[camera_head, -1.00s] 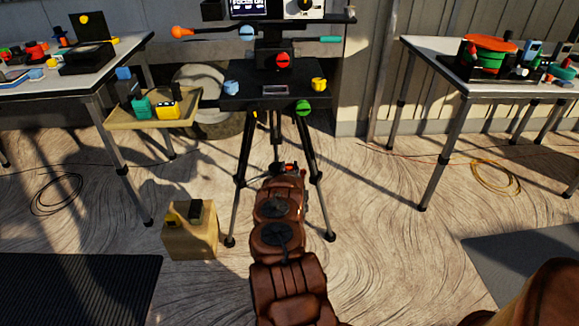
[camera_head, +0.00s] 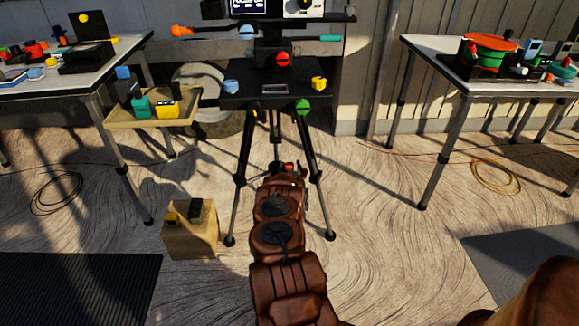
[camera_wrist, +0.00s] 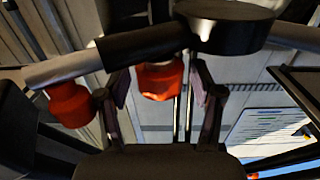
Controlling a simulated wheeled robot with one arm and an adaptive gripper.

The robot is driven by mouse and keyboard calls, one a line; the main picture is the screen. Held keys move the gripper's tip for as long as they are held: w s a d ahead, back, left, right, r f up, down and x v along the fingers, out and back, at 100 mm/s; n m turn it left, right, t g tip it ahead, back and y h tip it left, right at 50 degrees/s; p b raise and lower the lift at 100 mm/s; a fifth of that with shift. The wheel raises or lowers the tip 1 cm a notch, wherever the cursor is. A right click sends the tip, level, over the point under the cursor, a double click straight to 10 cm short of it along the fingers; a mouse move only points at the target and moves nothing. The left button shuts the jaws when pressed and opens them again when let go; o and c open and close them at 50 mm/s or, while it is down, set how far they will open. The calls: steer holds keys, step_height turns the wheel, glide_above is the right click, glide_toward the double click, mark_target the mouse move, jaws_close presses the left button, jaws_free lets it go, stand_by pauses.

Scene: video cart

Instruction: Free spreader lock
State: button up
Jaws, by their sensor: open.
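A black tripod (camera_head: 246,150) stands ahead of me, its legs spread on the floor. In the wrist view, a black hub (camera_wrist: 225,22) with silver-and-black spreader arms (camera_wrist: 145,46) crosses the upper part. An orange-red knob (camera_wrist: 160,80) hangs below the spreader. A second red knob (camera_wrist: 69,105) is at the left. My gripper (camera_wrist: 160,86) is open, its fingers on either side of the middle knob in the picture. I cannot tell whether they touch it. In the head view, my brown arm hides most of the gripper; a small red part (camera_head: 290,167) shows just beyond it.
The tripod carries a black platform (camera_head: 255,98) with coloured knobs. Tables stand at left (camera_head: 40,88) and right (camera_head: 440,84), with a small tan tray (camera_head: 183,119) beside the left one. A tan box (camera_head: 190,242) sits by the left tripod leg.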

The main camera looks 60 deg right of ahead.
mark_target(289, 164)
steer(key=shift+r, duration=4.9)
steer(key=shift+w, duration=0.1)
